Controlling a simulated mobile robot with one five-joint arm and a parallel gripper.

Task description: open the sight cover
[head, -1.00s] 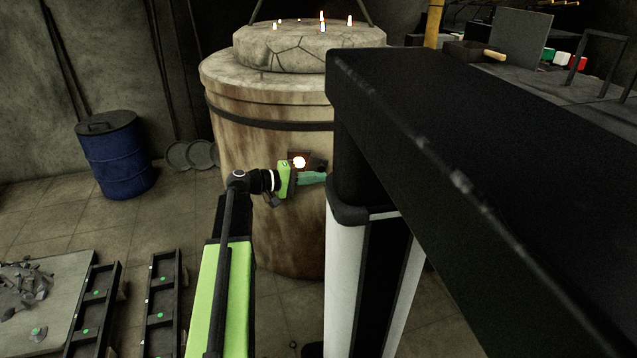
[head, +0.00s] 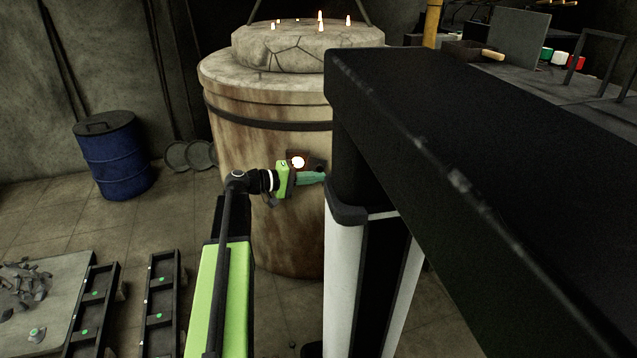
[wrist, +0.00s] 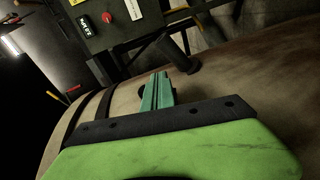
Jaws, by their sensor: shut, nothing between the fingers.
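The furnace (head: 265,225) is a tall, stained round body with a dark band. On its front, a small rust-brown plate (head: 293,154) surrounds a bright glowing sight hole (head: 298,162). A dark piece just right of the glow looks like the sight cover (head: 318,163), beside the hole and not over it. My gripper (head: 322,177) has its teal fingers pointing right, just below the glow and the dark piece; touching cannot be told. In the wrist view the fingers (wrist: 158,90) are together and empty, near the furnace wall. A dark peg (wrist: 178,52) stands out beyond them.
The lid (head: 310,47) with small flames sits on the furnace. A blue drum (head: 112,155) stands at the left, and black moulding frames (head: 160,300) lie on the floor. A workbench (head: 590,95) is at the far right. Open floor lies left of the furnace.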

